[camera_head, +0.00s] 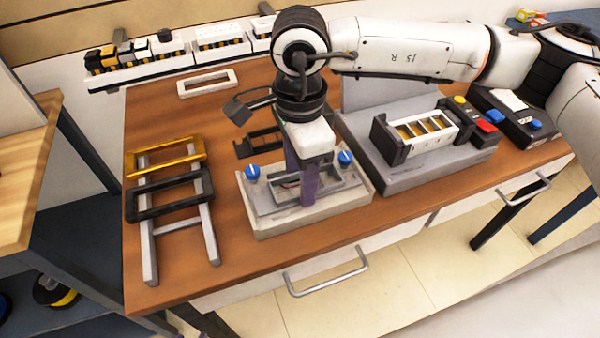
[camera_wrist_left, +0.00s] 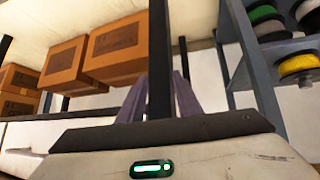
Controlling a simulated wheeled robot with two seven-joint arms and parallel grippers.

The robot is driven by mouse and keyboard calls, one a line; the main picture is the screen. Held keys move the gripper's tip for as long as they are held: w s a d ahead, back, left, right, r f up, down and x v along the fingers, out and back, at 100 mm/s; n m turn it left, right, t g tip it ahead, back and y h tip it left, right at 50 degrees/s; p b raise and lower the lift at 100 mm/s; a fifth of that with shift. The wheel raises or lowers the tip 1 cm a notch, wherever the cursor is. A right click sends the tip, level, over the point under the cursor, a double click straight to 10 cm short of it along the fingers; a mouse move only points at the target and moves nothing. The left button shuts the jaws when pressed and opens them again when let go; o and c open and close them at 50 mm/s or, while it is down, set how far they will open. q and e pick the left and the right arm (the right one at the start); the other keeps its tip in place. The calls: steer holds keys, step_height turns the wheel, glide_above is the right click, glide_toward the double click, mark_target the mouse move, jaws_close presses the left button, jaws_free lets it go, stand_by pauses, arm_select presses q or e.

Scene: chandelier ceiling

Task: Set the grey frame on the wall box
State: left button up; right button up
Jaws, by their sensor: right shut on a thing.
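My right gripper (camera_head: 308,192) points down over a pale base fixture (camera_head: 270,227) with a blue knob on each side. It is shut on the grey frame (camera_head: 345,181), which lies low over the middle of the fixture. The fingers and wrist cover part of the frame, and the wall box beneath it is mostly hidden. I cannot tell whether the frame touches the box. My left gripper (camera_wrist_left: 160,78) shows only in the left wrist view, with its purple fingers apart and a dark post between them in the picture; I see nothing held.
A rack (camera_head: 148,245) at the left holds a gold frame (camera_head: 165,157) and a black frame (camera_head: 170,195). A white frame (camera_head: 207,82) lies at the back. A grey platform (camera_head: 390,180) with a module stands right of the fixture.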

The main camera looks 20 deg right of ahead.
steer(key=shift+f, duration=0.1)
stand_by(0.3)
steer(key=shift+b, duration=0.4)
steer(key=o, duration=1.1)
steer(key=shift+r+p, duration=1.35)
steer(key=shift+r, duration=1.7)
steer(key=shift+f, duration=0.1)
